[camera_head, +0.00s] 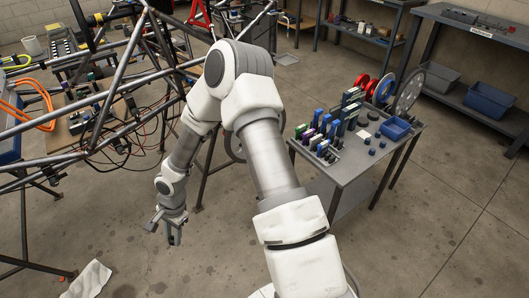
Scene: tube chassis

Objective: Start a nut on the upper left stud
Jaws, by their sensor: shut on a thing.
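My gripper (165,232) hangs low at the end of my bent arm, pointing down, in open air over the concrete floor. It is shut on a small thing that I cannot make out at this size. The tube chassis (128,55) of grey welded tubes stands at the left, behind and left of my gripper, with a clear gap between them in the picture. I cannot make out the upper left stud or any nut. My arm covers the middle of the view and may hide part of the chassis.
A grey cart (352,172) right of my arm carries coloured boxes, red and grey discs and a blue bin (396,127). Shelves with bins (484,101) stand at the far right. A white cloth (90,279) lies on the floor at lower left. An orange hose (38,112) hangs at left.

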